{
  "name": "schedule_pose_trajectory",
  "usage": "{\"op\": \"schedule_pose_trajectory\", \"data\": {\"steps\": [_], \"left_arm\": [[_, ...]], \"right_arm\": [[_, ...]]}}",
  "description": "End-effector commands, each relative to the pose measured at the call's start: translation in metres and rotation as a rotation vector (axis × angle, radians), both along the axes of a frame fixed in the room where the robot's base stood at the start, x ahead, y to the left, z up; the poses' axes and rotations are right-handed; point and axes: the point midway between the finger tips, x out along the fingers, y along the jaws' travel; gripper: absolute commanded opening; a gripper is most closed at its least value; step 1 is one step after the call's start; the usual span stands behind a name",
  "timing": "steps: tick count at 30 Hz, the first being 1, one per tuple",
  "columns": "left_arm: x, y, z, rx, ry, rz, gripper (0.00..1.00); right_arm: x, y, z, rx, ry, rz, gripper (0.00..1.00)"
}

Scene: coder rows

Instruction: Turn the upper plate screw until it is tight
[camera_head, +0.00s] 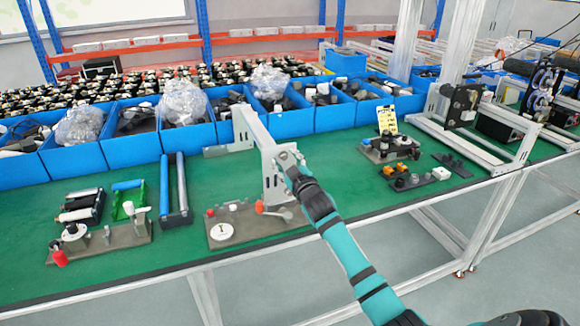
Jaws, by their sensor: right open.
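My right arm, teal and black, reaches up from the lower right. My right gripper (289,160) is at the upper part of the fixture's upright and overlaps it in the picture. It is open. I cannot tell whether it touches the fixture. The upper plate screw cannot be made out; the gripper covers that spot or it is too small. My left gripper is not in view.
The base plate carries an orange-red knob (260,207) and a white disc (222,231). Blue bins (134,149) line the table's back. Another fixture (100,242) stands left, with rollers behind it. Small fixtures (390,148) stand right. Green table (345,195) is bare beside my forearm.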

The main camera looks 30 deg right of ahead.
Motion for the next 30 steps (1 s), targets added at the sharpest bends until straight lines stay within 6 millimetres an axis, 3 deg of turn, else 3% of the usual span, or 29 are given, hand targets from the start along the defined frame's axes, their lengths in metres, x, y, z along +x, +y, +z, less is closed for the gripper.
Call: {"op": "schedule_pose_trajectory", "data": {"steps": [5,12,18,24,30], "left_arm": [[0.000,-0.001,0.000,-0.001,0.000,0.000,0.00],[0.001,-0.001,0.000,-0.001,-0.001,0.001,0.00],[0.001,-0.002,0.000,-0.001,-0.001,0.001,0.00],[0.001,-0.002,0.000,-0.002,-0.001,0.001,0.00],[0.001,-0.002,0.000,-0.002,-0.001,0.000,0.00]], "right_arm": [[-0.020,0.004,-0.002,-0.001,0.002,0.000,0.44],[-0.071,0.017,-0.002,0.001,0.003,0.001,0.44],[-0.103,0.025,-0.002,0.002,0.003,0.000,0.44],[-0.115,0.027,-0.002,0.001,0.003,-0.001,0.44],[-0.116,0.027,-0.002,0.001,0.002,0.000,0.44]]}}
